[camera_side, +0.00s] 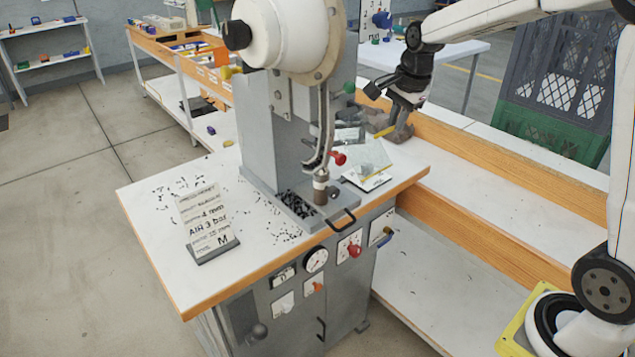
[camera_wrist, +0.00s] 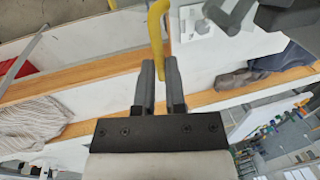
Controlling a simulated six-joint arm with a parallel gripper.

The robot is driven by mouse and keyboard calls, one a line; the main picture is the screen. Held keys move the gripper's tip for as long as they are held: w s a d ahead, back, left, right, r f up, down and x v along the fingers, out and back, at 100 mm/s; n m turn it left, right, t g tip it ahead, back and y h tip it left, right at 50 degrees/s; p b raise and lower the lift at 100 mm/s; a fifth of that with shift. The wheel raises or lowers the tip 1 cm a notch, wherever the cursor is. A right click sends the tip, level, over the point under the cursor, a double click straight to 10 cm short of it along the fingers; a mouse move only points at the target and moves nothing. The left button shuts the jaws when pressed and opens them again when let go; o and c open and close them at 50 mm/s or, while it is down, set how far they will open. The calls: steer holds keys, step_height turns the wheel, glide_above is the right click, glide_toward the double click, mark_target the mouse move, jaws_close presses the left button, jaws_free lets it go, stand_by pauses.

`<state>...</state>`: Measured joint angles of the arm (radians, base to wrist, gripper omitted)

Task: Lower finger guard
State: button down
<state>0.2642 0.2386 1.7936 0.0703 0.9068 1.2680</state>
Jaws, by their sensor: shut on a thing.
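The eyelet press (camera_side: 262,125) stands on a white-topped bench, with its ram above the grey base. A clear panel, apparently the finger guard (camera_side: 368,158), shows to the right of the ram. A yellow bar (camera_side: 384,132) shows at its upper edge. My gripper (camera_side: 378,119) is at this bar, behind and right of the press. In the wrist view my gripper (camera_wrist: 159,70) is shut on the yellow bar (camera_wrist: 156,35), which runs between its two grey fingers. How the bar joins the panel, and the exact tilt of the panel, are unclear.
A red knob (camera_side: 338,158) is close to the ram. A written card on a stand (camera_side: 207,222) and scattered small dark bits lie on the bench top. A wood-edged ledge (camera_side: 480,160) runs behind on the right. A grey-brown item (camera_wrist: 240,78) lies there.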

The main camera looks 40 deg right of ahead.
steer(key=shift+f, duration=0.15)
steer(key=shift+w+f+t, duration=0.15)
steer(key=shift+f+t, duration=0.3)
steer(key=shift+t, duration=0.45)
steer(key=shift+w+f+t, duration=0.2)
steer(key=shift+f+t, duration=0.1)
steer(key=shift+t, duration=0.4)
steer(key=shift+w+f+t, duration=0.2)
steer(key=shift+f+t, duration=0.1)
steer(key=shift+t, duration=0.4)
steer(key=c, duration=0.7)
jaws_free()
steer(key=shift+v, duration=3.9)
